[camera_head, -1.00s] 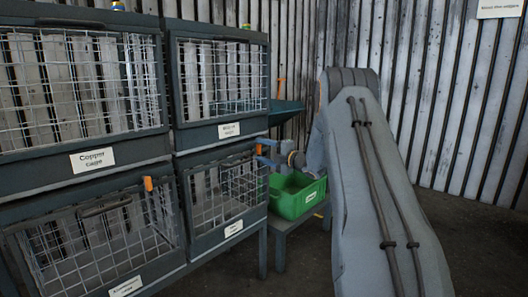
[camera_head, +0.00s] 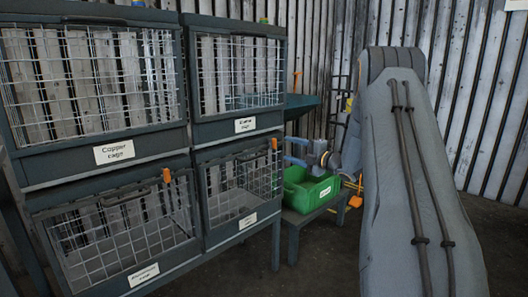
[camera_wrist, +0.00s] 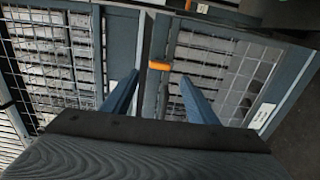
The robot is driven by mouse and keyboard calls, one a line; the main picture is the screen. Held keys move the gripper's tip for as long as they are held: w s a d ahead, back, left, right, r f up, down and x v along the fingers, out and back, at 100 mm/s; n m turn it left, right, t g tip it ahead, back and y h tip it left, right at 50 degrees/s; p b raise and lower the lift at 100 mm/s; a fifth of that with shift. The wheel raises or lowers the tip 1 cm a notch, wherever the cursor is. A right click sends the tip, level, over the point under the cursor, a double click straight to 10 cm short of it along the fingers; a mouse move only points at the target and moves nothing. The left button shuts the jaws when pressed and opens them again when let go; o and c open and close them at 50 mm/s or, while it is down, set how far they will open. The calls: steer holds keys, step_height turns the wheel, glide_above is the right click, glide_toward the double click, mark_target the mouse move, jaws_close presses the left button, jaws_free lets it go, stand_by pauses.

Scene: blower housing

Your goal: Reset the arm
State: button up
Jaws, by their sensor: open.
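My gripper (camera_head: 286,151) shows in the head view in front of the right-hand cages, above and behind the near edge of a green crate as seen there. In the wrist view its two blue fingers (camera_wrist: 160,79) stand apart with nothing held between them. Beyond the fingers there is a blue-grey cage post and an orange latch (camera_wrist: 160,66). My grey arm fills the right of the head view and hides what is behind it.
Stacked wire-mesh cages stand at left, among them one labelled Copper cage (camera_head: 92,135). Orange latches (camera_head: 167,175) sit on the lower cages. A green crate (camera_head: 309,202) rests on a low stand (camera_head: 292,222). A corrugated wall (camera_head: 484,110) closes the back. Dark floor shows between stand and arm.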

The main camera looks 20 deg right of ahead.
steer(key=shift+a, duration=0.1)
